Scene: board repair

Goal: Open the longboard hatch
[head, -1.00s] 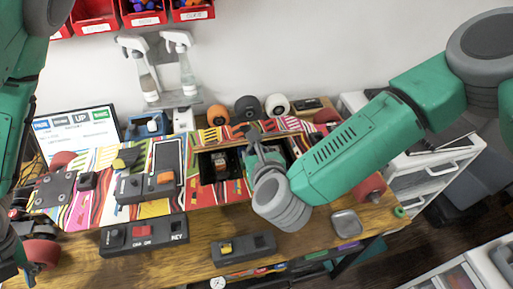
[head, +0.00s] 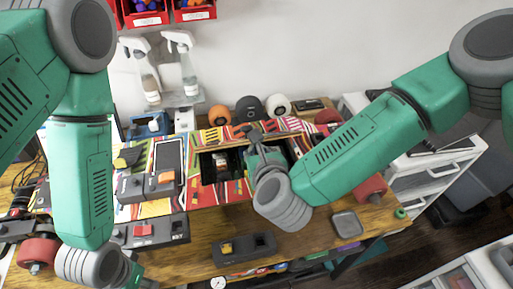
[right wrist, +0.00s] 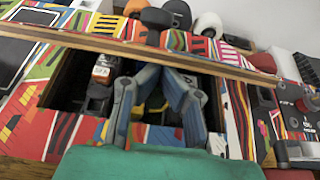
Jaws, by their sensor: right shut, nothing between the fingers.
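The longboard (head: 205,195) lies across the workbench, its deck covered in bright stripes. Its hatch lid (head: 215,138) is raised along the far side, with its wooden edge (right wrist: 75,38) facing me in the right wrist view. Below it the compartment is open and dark, holding a black part with an orange label (right wrist: 102,72). My right gripper (head: 258,143) is over the opening, at the lid's edge; in the right wrist view its fingers (right wrist: 155,68) are shut and empty. My left gripper (head: 138,280) is low at the front left, partly cut off, its fingertips hidden.
Control boxes (head: 148,235) and a box with a yellow button (head: 243,248) stand along the bench's front. A metal dish (head: 347,223) lies at the right. Loose wheels (head: 219,110) and spray bottles (head: 188,80) stand behind the board. My left arm covers the board's left part.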

